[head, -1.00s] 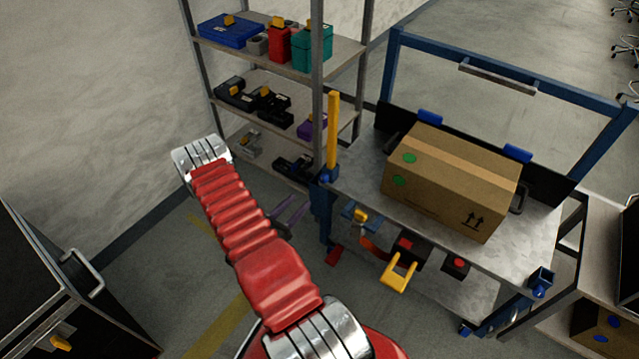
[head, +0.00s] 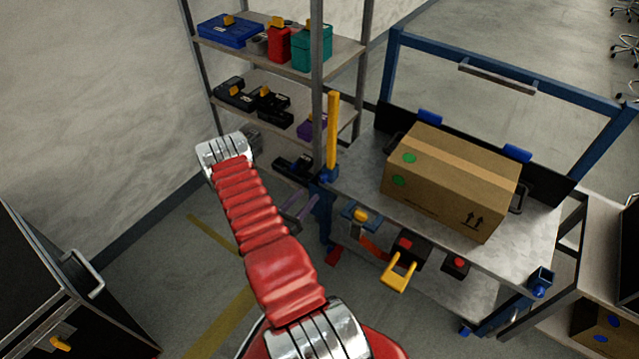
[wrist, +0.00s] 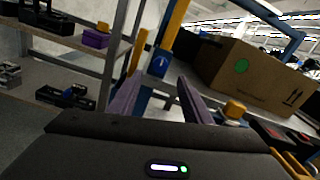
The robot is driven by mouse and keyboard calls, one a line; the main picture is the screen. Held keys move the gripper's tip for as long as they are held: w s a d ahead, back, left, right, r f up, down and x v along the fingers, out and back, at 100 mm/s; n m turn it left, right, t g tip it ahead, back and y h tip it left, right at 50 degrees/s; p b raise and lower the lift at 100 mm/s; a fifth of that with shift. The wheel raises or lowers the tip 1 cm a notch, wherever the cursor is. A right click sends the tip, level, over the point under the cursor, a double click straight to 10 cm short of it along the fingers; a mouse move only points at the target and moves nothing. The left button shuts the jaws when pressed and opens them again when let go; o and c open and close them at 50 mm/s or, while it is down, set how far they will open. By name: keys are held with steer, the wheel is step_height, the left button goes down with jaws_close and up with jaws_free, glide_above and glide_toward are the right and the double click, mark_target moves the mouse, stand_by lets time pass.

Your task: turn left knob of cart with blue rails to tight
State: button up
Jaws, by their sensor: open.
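The cart has a blue rail frame (head: 510,75) and a grey deck (head: 350,160). A yellow knob (head: 360,214) on a blue mount sits at the left of its near side; it also shows in the wrist view (wrist: 234,109), just right of the right finger. My gripper (head: 298,208) has purple fingers and is open and empty, left of the cart's near left corner and apart from the knob. In the wrist view, my gripper (wrist: 160,88) has its fingers spread, with the cart's blue corner between and beyond them. The knob's setting is too small to read.
A cardboard box (head: 450,185) stands on the deck. A yellow post (head: 332,130) rises at the cart's left corner. A yellow handle (head: 398,272) and a red button (head: 455,263) are right of the knob. A shelf (head: 280,50) with tools stands behind; a black case (head: 60,290) is left.

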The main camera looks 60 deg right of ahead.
mark_target(321, 181)
steer(key=d, duration=0.3)
steer(key=s+d, duration=0.1)
steer(key=d, duration=0.5)
steer(key=shift+s+d, duration=0.1)
steer(key=shift+s, duration=0.15)
steer(key=c, duration=1.1)
